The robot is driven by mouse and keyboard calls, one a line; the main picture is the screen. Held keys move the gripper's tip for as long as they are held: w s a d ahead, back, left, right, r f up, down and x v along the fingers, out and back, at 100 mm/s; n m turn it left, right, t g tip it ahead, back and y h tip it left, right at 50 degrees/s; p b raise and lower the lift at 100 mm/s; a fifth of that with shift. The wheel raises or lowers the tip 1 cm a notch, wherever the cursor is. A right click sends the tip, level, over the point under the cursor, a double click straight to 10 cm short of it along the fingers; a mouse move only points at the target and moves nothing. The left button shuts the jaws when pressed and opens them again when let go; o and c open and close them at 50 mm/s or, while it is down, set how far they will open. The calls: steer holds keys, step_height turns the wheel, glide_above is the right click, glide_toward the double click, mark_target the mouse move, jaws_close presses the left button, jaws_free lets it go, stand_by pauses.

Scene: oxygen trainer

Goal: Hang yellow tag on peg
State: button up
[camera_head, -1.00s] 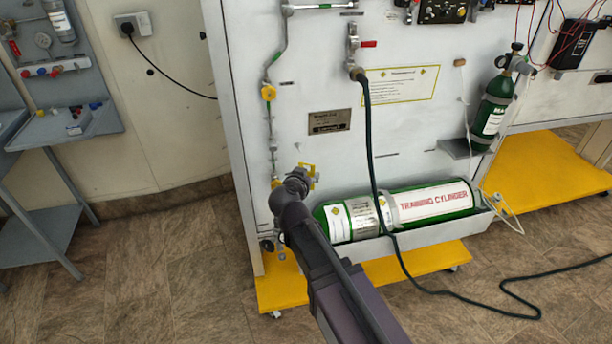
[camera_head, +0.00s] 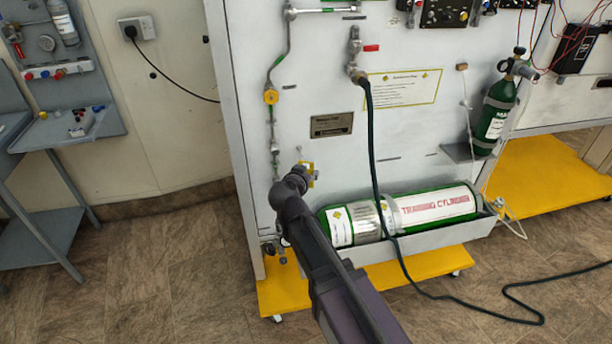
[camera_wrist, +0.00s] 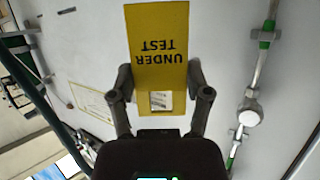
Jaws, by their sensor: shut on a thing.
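My gripper (camera_wrist: 160,82) is shut on a flat yellow tag (camera_wrist: 158,42). The tag reads UNDER TEST in black, upside down in the wrist view. Its far end sticks out beyond the fingertips, and a small pale label shows between the fingers. In the head view the tag shows only as a small yellow patch (camera_head: 308,169) beside my gripper, in front of the white panel's (camera_head: 380,135) lower left part. My arm hides part of it. I cannot make out a peg for certain in either view.
A vertical pipe with a yellow fitting (camera_head: 271,97) runs left of my gripper. A dark hose (camera_head: 371,150) hangs to its right. The green training cylinder (camera_head: 440,205) lies in a tray just right of my arm. A metal plate (camera_head: 331,125) is above.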

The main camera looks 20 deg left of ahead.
steer(key=shift+w+a+f, duration=0.1)
steer(key=shift+w+a, duration=0.4)
steer(key=shift+w, duration=0.35)
steer(key=shift+w+a+f, duration=0.1)
steer(key=shift+w+a, duration=0.4)
steer(key=shift+w, duration=0.3)
steer(key=shift+w+a+f, duration=0.1)
steer(key=shift+w+a, duration=0.4)
steer(key=shift+w, duration=0.35)
steer(key=shift+w+a+f+b, duration=0.25)
steer(key=shift+w+f+b, duration=0.15)
steer(key=shift+b, duration=0.25)
steer(key=shift+w, duration=0.1)
steer(key=o, duration=0.8)
steer(key=shift+o, duration=0.2)
steer(key=shift+r, duration=0.1)
